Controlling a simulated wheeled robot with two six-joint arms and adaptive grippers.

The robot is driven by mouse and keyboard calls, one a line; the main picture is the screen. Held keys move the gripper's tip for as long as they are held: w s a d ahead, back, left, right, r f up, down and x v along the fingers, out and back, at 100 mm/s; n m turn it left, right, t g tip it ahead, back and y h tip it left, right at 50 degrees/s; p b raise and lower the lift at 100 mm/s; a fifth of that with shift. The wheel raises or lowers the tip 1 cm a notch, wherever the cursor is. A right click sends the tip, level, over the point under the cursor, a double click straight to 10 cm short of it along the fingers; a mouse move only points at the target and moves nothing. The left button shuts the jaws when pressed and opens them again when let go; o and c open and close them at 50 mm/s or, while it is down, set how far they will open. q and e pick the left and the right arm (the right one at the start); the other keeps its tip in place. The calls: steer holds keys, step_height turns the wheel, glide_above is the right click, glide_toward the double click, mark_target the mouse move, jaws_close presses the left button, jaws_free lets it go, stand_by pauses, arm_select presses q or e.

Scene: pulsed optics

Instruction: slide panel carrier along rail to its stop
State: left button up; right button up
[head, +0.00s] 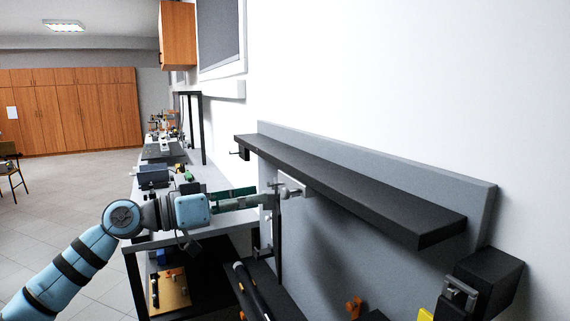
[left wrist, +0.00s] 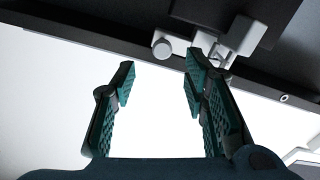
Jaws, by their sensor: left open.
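A long black rail (head: 350,185) runs along the grey wall board at the right. A pale plate-like part (head: 292,183), which looks like the panel carrier, sits just under the rail, with a small grey knob (head: 283,191) in front. My left gripper (head: 262,196) is level with this knob and just left of it, its fingers pointing at it. In the left wrist view the left gripper (left wrist: 158,75) is open and empty. The round grey knob (left wrist: 163,47) lies just beyond the fingertips, roughly between them, and a grey bracket (left wrist: 240,35) is to its right. My right gripper is not seen.
A bench (head: 215,175) with equipment stands behind my left arm. Black bars and orange parts lie below.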

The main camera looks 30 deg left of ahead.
mark_target(282, 193)
arm_select(q)
steer(key=p+x, duration=0.3)
steer(key=x, duration=0.4)
steer(key=shift+w+a+p, duration=0.15)
steer(key=shift+w+p, duration=0.05)
steer(key=shift+p, duration=0.15)
steer(key=shift+w+d+f, duration=0.1)
steer(key=shift+w+d, duration=0.3)
steer(key=shift+s, duration=0.1)
steer(key=shift+c, duration=0.8)
steer(key=shift+a, duration=0.1)
jaws_close()
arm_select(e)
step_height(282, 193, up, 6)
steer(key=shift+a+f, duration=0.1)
